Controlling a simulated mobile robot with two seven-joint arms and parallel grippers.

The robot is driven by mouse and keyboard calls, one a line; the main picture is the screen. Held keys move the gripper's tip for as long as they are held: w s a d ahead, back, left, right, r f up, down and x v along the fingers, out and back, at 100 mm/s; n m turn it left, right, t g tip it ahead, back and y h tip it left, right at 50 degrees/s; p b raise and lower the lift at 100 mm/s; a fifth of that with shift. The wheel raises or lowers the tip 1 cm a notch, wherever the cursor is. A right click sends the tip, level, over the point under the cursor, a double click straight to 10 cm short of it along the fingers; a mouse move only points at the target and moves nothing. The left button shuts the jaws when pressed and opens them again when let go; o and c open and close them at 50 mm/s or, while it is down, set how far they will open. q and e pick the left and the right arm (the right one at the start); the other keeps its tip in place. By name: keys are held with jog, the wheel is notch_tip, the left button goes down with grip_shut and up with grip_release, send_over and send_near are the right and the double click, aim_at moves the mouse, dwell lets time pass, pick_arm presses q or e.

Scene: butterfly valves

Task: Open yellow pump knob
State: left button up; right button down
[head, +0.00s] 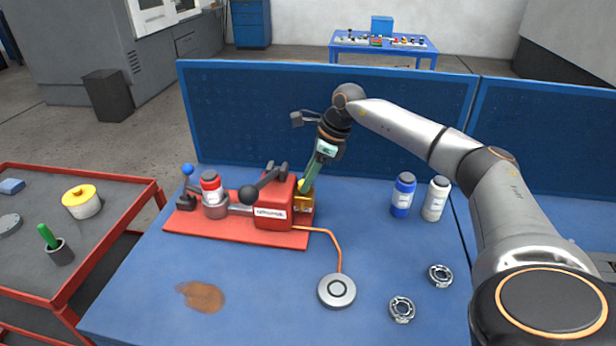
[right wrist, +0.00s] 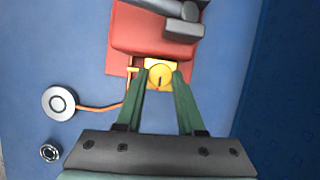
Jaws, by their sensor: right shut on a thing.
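The yellow pump knob (right wrist: 160,76) is a round disc with a dark mark, on a yellow block at the end of the red pump (right wrist: 135,30). My right gripper (right wrist: 160,80) has its two green fingers on either side of the knob and is shut on it. In the head view my right gripper (head: 306,186) reaches down to the yellow block (head: 303,204) at the right end of the red pump (head: 274,205); its fingers hide most of the knob there. My left gripper is not in view.
A blue bottle (head: 403,196) and a white bottle (head: 435,199) stand right of the pump. A round grey pedal (head: 336,291) joins the pump by an orange hose. Two bearings (head: 401,309) lie at the front right. A blue panel (head: 330,115) rises behind the table.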

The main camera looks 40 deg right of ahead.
jog(key=shift+w+n+y, duration=0.1)
jog(key=shift+n+y, duration=0.3)
jog(key=shift+n, duration=0.6)
jog(key=shift+w+d+n+g+p, duration=0.1)
jog(key=shift+n+g+p, duration=0.3)
jog(key=shift+n+g, duration=0.75)
jog(key=shift+n+t, duration=0.35)
jog(key=shift+n, duration=0.1)
jog(key=c, duration=0.5)
grip_release()
